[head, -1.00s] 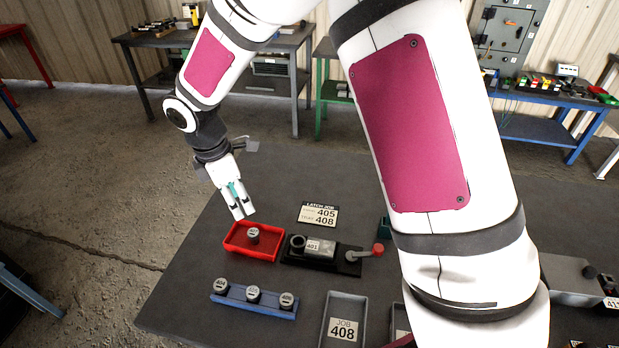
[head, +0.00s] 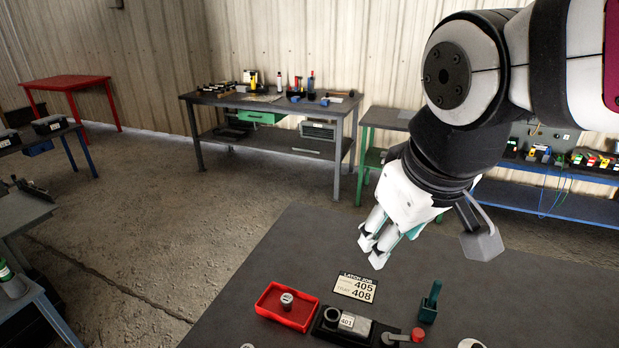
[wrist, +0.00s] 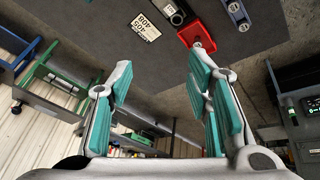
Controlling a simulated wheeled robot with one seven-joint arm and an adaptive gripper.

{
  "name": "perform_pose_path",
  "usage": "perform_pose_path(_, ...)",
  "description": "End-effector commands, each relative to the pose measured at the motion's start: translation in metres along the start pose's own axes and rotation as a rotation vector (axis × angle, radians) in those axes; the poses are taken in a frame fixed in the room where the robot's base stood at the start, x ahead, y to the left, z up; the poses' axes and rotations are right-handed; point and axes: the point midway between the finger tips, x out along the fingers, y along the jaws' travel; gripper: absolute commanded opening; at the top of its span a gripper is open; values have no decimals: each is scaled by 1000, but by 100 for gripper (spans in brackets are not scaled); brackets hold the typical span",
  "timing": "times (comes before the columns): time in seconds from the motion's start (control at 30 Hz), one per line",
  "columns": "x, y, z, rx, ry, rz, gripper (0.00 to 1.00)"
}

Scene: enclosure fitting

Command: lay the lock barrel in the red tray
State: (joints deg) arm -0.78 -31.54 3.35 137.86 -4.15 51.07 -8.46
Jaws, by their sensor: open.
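A small round lock barrel (head: 286,299) with a pale numbered top stands upright inside the red tray (head: 270,298); I cannot read its number. My gripper (head: 373,250) is open and empty, in the air behind and to the right of the tray, apart from it and the barrel. In the wrist view my open gripper (wrist: 160,62) shows teal pads with nothing between them. The red tray (wrist: 197,30) also shows there, partly behind a fingertip.
A black fixture holds a grey block marked 401 (head: 347,321), beside a red-knobbed lever (head: 418,334). A job card (head: 355,288) reads 405 and 408. A green upright piece (head: 430,302) stands to the right. The blue rack (wrist: 238,14) shows in the wrist view.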

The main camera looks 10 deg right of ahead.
Motion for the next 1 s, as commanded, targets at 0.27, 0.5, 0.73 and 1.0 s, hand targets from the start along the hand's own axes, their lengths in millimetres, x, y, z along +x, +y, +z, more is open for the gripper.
perform_pose_path(0.27,-19,-2,36,250,92,-43,45)
perform_pose_path(0.5,-20,-3,38,270,97,-48,45)
perform_pose_path(0.73,-20,-3,38,268,97,-48,45)
perform_pose_path(1.0,-20,-3,38,266,97,-47,45)
